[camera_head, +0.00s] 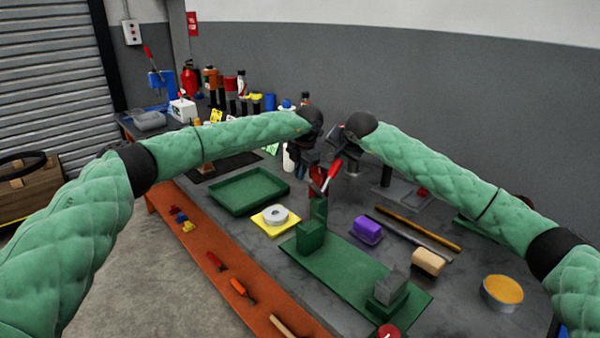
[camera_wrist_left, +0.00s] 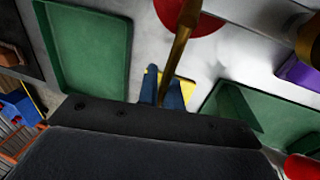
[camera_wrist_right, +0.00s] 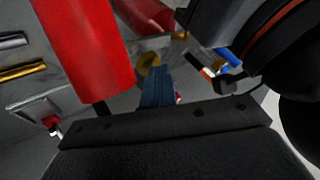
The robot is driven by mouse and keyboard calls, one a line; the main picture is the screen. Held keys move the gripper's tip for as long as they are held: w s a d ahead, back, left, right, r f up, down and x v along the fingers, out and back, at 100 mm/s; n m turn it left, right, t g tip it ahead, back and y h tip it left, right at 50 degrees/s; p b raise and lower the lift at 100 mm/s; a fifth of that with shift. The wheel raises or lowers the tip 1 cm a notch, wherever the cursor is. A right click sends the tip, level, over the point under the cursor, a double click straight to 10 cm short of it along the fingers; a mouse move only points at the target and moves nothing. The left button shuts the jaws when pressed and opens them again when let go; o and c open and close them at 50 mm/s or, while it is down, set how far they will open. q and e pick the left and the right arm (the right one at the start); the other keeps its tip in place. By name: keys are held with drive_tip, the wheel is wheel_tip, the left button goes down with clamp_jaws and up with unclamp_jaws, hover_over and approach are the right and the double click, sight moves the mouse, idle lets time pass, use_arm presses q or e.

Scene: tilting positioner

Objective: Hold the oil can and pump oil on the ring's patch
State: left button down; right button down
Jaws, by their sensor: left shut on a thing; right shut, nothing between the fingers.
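The oil can (camera_head: 317,177) is red and hangs above the bench, partly hidden by the grippers. My left gripper (camera_head: 306,164) is shut on it. In the left wrist view a brass rod (camera_wrist_left: 179,52), apparently part of the can, runs by the blue fingertips. My right gripper (camera_head: 349,166) is beside the can, to its right, shut and empty; a red cylinder (camera_wrist_right: 85,50), seemingly the can, is close to its fingers in the right wrist view. The grey ring (camera_head: 275,214) lies on a yellow plate (camera_head: 289,226) below and left of the can. I cannot make out its patch.
A green tray (camera_head: 226,203) lies left of the ring. A green fixture (camera_head: 322,264) with upright blocks stands in front. A purple block (camera_head: 367,230), a tan brush (camera_head: 428,261) and a yellow-filled bowl (camera_head: 502,292) lie to the right. Bottles crowd the back.

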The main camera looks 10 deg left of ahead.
drive_tip(key=shift+f, duration=0.25)
drive_tip(key=shift+r, duration=0.85)
drive_tip(key=shift+r, duration=0.15)
drive_tip(key=shift+r, duration=2.9)
idle(0.4)
drive_tip(key=shift+f, duration=3.05)
idle(0.4)
